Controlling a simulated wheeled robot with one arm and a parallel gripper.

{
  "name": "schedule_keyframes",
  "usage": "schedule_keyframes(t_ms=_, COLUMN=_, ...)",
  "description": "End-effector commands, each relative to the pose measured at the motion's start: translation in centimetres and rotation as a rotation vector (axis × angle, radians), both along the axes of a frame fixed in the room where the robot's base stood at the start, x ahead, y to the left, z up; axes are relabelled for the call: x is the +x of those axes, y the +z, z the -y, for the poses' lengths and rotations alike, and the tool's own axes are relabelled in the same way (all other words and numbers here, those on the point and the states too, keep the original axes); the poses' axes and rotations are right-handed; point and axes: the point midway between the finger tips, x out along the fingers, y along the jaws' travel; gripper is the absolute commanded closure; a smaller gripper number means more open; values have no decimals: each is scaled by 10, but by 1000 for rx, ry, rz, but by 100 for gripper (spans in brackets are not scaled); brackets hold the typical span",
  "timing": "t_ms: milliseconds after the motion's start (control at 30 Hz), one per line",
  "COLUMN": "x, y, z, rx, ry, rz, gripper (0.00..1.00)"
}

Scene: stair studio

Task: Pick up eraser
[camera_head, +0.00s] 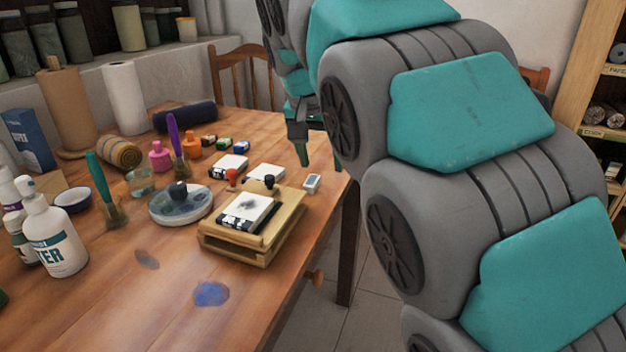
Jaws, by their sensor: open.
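A small white block with a dark band, which looks like the eraser (312,183), lies on the wooden table (168,262) near its right edge. It sits just right of a wooden tray stand (262,238). My gripper (303,156) points downward, above and slightly behind the block in the picture, apart from it. Its jaws are open and I see nothing between them.
White pads lie behind the stand. The table's front middle is mostly clear, with paint stains.

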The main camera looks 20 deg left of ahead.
Motion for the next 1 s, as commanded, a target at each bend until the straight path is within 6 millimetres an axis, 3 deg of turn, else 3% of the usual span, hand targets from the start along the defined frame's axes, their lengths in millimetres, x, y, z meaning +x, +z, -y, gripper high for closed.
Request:
schedule_keyframes(t_ms=100, x=1, y=8, z=-25, rx=16, ry=10, rz=20, gripper=35)
schedule_keyframes(t_ms=200, x=1, y=10, z=-33, rx=23, ry=12, rz=28, gripper=35)
schedule_keyframes(t_ms=767, x=19, y=-26, z=-29, rx=24, ry=10, rz=26, gripper=35)
schedule_keyframes(t_ms=1000, x=33, y=-55, z=-26, rx=22, ry=10, rz=26, gripper=35)
